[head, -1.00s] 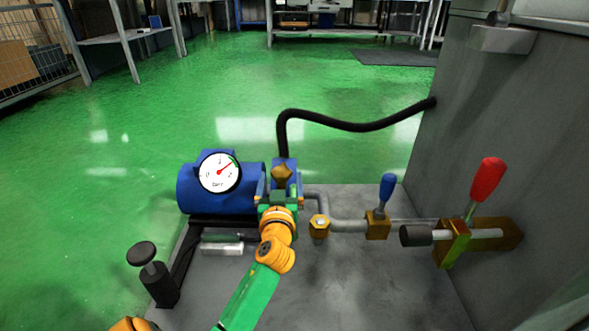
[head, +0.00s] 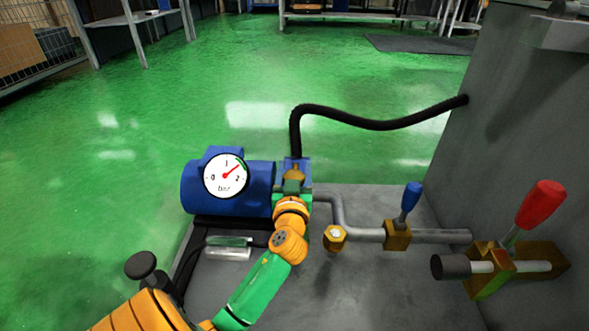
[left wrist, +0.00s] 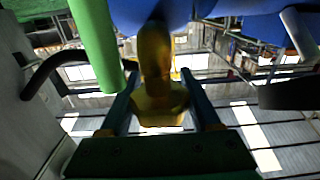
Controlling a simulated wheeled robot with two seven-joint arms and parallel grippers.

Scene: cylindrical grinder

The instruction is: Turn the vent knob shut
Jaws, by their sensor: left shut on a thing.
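The brass vent knob (left wrist: 160,105) sits between the two fingers of my left gripper (left wrist: 160,85) in the left wrist view, on a brass stem below a blue body. The fingers lie along both sides of the knob and are shut on it. In the head view my left gripper (head: 292,188) is at the blue block beside the pump, and only a bit of brass (head: 295,172) shows above it. The gripper hides most of the knob there. My right gripper is not in view.
The blue pump (head: 258,188) carries a round gauge (head: 226,175) left of my gripper. A black hose (head: 385,126) arches behind. To the right are a brass fitting (head: 335,238), a blue-handled valve (head: 397,236) and a red lever (head: 541,203). A black knob (head: 140,265) stands front left.

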